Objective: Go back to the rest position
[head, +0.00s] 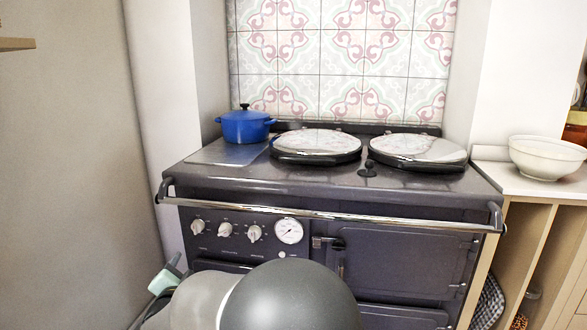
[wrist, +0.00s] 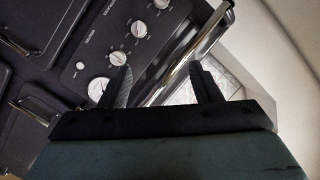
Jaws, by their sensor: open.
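My gripper (wrist: 165,78) shows in the wrist view with its two dark fingers spread apart and nothing between them. Behind the fingers are the stove's chrome rail (wrist: 190,58) and its front panel with knobs and a round gauge. In the head view, part of my gripper's pale green body shows low at the left, in front of the stove (head: 330,190), partly hidden by my own arm. The fingertips cannot be made out there.
A blue lidded pot (head: 245,127) stands at the stove's back left. Two round hob lids (head: 316,142) (head: 418,148) are down. The chrome rail (head: 330,215) juts out along the stove front. A white bowl (head: 548,158) stands on the right counter. A wall bounds the left side.

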